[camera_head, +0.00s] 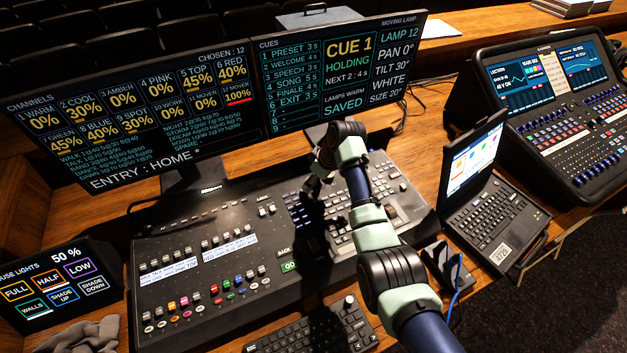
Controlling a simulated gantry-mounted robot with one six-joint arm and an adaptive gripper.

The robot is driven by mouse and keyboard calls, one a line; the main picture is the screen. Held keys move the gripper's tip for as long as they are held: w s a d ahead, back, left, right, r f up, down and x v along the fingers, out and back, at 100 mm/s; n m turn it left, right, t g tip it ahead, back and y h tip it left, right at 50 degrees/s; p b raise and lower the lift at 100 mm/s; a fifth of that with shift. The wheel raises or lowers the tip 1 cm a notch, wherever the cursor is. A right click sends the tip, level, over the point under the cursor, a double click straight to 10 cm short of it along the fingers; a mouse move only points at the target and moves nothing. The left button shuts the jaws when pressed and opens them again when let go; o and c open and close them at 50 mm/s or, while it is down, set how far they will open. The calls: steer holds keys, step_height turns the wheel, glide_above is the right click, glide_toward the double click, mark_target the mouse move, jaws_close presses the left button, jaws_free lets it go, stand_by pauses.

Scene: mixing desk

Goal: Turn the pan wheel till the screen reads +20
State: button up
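The right monitor (338,72) reads "MOVING LAMP", "LAMP 12", "PAN 0°", "TILT 30°", "WHITE" and "SIZE 20°". The mixing desk (205,285) lies below the monitors, with rows of faders, coloured buttons and keys. My arm crosses its right part. My gripper (316,185) hangs over the desk's upper middle, near a block of keys, dark and partly covered by my wrist. I cannot tell whether its fingers are open or touch anything. I cannot pick out the pan wheel for certain; my arm hides part of the desk's right side.
The left monitor (130,120) shows channels and "ENTRY : HOME". A house-lights touch panel (55,285), grey cloth (85,337) and keyboard (318,332) lie at left and front. A laptop (490,215) and a second console (560,120) stand at right. A blue cable runs beside my arm.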

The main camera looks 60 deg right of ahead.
steer(key=shift+c, duration=0.3)
steer(key=c, duration=1.1)
steer(key=shift+r+m+p, duration=0.1)
steer(key=shift+m+p, duration=0.2)
steer(key=shift+p, duration=0.3)
steer(key=shift+p, duration=0.45)
steer(key=m+h+p, duration=0.1)
steer(key=m+p, duration=0.1)
steer(key=p, duration=0.1)
steer(key=shift+a+r+m, duration=0.1)
steer(key=shift+m, duration=0.2)
steer(key=shift+w+a+f+m+g+h+p, duration=0.1)
steer(key=shift+m+g+h+p, duration=0.25)
steer(key=shift+m+p, duration=0.6)
steer(key=shift+w+f+m+g+h+p, duration=0.1)
steer(key=shift+m+g+h+p, duration=0.3)
steer(key=shift+m, duration=0.85)
